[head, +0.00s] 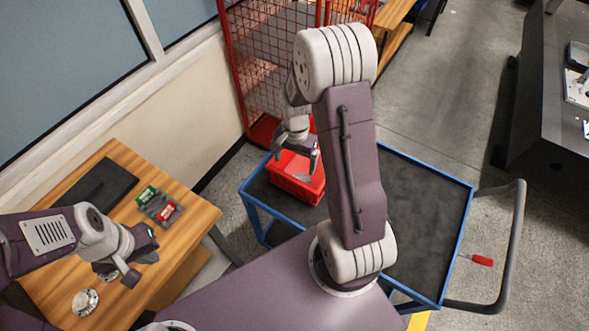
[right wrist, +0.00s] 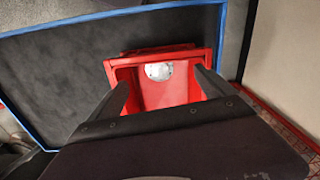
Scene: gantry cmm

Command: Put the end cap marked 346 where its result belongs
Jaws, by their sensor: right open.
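A round metal end cap (right wrist: 159,71) lies inside the red bin (right wrist: 190,97), seen between my right fingers in the right wrist view. Any number on it is too small to read. The red bin (head: 294,190) stands on the blue-framed cart in the head view. My right gripper (head: 313,160) is open above the bin, with its fingers (right wrist: 160,85) apart and nothing between them. Another silver round part (head: 86,302) lies on the wooden bench. My left gripper (head: 142,268) hangs over the bench, partly covering a further metal part; its jaw state is unclear.
The wooden bench (head: 186,240) holds a black mat (head: 97,184) and a small grey holder with green and red tags (head: 162,207). The cart's dark top (head: 428,208) is clear right of my arm. A red mesh cage (head: 263,62) stands behind the cart.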

